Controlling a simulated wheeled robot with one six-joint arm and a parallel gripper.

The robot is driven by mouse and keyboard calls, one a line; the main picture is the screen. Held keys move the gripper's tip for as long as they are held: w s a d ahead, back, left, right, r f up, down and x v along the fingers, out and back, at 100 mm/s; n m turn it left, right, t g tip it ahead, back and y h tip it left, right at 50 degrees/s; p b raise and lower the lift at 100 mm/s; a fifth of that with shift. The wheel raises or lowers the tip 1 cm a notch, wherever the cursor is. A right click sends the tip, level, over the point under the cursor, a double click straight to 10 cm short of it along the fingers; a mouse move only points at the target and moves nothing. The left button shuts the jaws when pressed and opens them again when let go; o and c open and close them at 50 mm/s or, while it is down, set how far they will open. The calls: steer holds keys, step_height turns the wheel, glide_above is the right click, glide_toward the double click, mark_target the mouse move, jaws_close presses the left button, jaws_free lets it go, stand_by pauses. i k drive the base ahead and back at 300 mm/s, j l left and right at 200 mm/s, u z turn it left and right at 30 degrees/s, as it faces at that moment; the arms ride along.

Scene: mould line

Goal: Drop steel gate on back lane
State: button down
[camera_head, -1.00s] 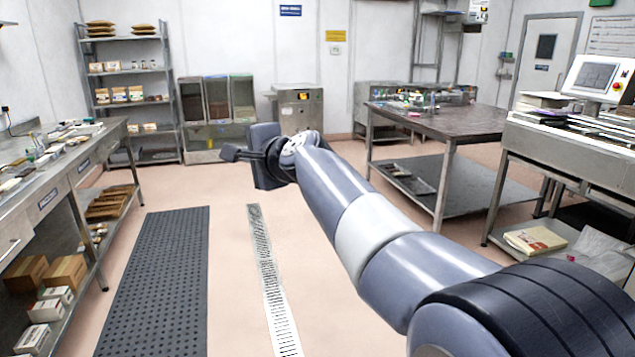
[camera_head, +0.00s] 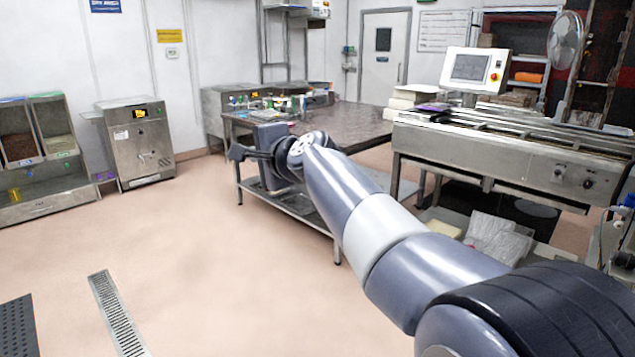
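My gripper (camera_head: 240,152) is at the end of my outstretched arm, pointing left, in front of the steel table's left end in the picture. Its fingers are small and seen from behind, so I cannot tell if they are open or shut. I see nothing clearly held in it. A long steel machine (camera_head: 487,167) with a screen stands at the right; dark flat strips run along its top. I cannot make out a steel gate or tell which strip is the back lane.
A steel table (camera_head: 350,120) with small items stands behind my arm. A steel cabinet (camera_head: 137,150) and bins (camera_head: 45,150) stand at the left wall. A floor drain (camera_head: 117,315) and a dark mat (camera_head: 18,325) lie at lower left. The floor at left centre is clear.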

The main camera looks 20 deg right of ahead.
mark_target(538, 105)
steer(key=i+l+z, duration=0.25)
steer(key=i+z, duration=0.2)
steer(key=i, duration=0.15)
steer(key=i+z, duration=0.4)
steer(key=i, duration=0.2)
steer(key=i+j+z, duration=0.1)
steer(key=i+z, duration=0.35)
steer(key=i, duration=0.15)
steer(key=i+z, duration=0.15)
steer(key=i, duration=0.45)
steer(key=i+z, duration=0.15)
steer(key=i, duration=0.4)
steer(key=i+j+z, duration=0.15)
steer(key=i, duration=0.45)
steer(key=i+j+z, duration=0.15)
steer(key=i+z, duration=0.2)
steer(key=i+j+z, duration=0.3)
steer(key=i, duration=0.15)
steer(key=i+j+z, duration=0.35)
steer(key=i, duration=0.05)
